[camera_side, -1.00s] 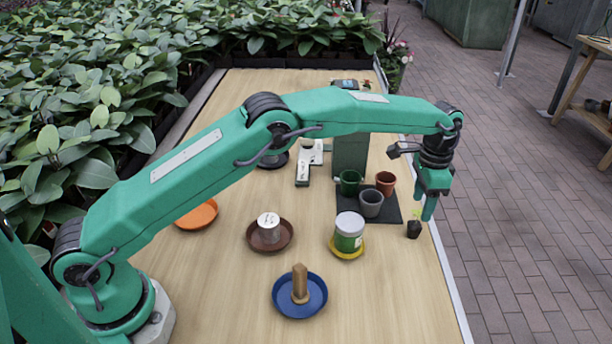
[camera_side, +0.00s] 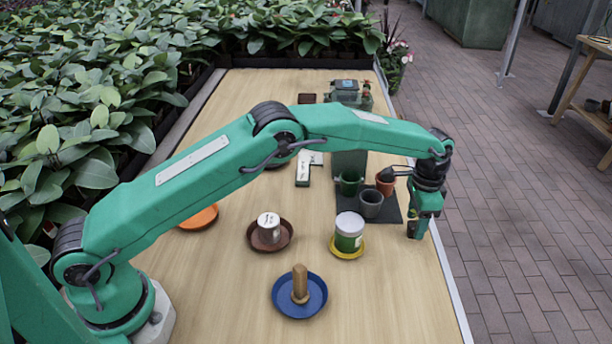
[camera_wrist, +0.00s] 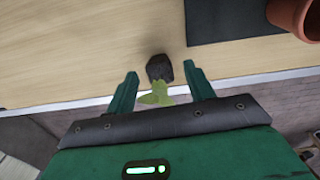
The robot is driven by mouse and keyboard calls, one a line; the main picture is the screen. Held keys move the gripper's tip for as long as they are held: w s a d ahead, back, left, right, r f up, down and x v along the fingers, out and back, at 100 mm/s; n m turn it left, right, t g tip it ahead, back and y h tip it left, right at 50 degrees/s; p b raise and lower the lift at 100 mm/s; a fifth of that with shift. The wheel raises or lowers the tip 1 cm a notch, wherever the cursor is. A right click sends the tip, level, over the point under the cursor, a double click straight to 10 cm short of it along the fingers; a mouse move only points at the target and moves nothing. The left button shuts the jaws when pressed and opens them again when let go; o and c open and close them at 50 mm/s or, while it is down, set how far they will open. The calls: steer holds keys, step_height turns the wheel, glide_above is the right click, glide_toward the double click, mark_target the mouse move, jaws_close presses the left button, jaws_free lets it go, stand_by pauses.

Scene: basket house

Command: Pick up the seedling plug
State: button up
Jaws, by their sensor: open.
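The seedling plug (camera_wrist: 160,69) is a small dark block of soil with pale green leaves. In the wrist view it lies between and just beyond the tips of my open gripper (camera_wrist: 161,75), with its leaves between the fingers. In the side view my gripper (camera_side: 415,230) is low over the right edge of the table and hides the plug. Whether the fingers touch the plug cannot be told.
A dark mat (camera_side: 385,216) with a green mug (camera_side: 350,182), a grey pot (camera_side: 371,204) and a terracotta pot (camera_side: 386,184) is left of my gripper. A white-and-green tin (camera_side: 349,235) stands on a yellow saucer (camera_side: 347,254). A blue saucer (camera_side: 315,304) is nearer the front.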

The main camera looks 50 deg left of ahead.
steer(key=shift+f, duration=1)
steer(key=shift+c, duration=0.4)
steer(key=c, duration=0.9)
